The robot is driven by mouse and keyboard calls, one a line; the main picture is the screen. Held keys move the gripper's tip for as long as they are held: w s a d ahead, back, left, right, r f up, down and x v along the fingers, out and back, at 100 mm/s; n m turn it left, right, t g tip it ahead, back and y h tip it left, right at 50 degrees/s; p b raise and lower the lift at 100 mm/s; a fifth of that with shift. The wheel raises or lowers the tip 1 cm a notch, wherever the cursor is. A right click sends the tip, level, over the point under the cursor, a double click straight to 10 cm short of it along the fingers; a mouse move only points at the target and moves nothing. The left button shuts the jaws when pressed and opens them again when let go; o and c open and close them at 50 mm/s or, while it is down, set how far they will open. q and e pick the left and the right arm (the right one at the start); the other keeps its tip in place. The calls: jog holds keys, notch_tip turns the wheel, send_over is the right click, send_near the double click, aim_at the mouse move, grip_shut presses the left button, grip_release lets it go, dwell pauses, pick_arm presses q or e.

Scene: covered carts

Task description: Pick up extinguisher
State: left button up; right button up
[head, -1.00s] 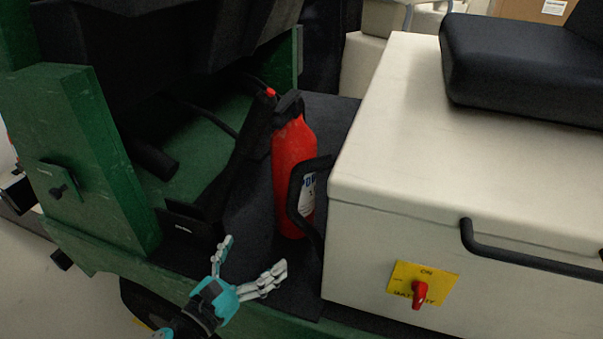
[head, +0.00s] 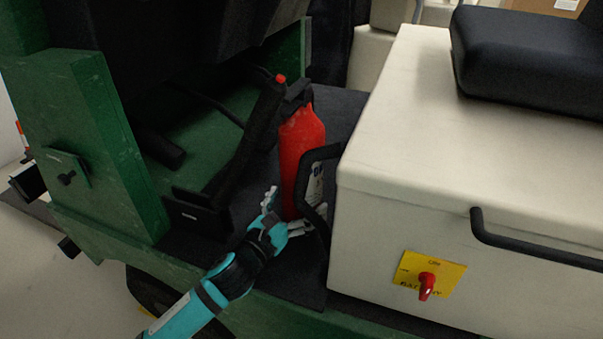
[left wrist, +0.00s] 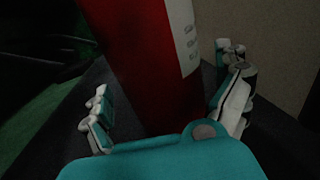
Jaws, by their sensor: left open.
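The red extinguisher (head: 297,145) stands upright on the cart's dark floor, with a black top and a white label; it also shows in the left wrist view (left wrist: 150,60). My left gripper (head: 284,213) is at its lower part, open. In the left wrist view, my left gripper's fingers (left wrist: 165,110) stand on either side of the red body, with space visible at the left finger. The extinguisher's base is partly hidden by the gripper. My right gripper is not in view.
A black handle (head: 306,180) curves close beside the extinguisher. The cream box (head: 400,150) with a yellow switch plate (head: 446,272) stands to the right. A black lever (head: 245,140) rises at the left. A green panel (head: 105,150) is farther left.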

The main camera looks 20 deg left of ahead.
pick_arm(q)
jog(key=shift+x, duration=1.25)
jog(key=c, duration=1.3)
jog(key=shift+r, duration=0.25)
jog(key=shift+c, duration=1)
jog(key=shift+r, duration=0.1)
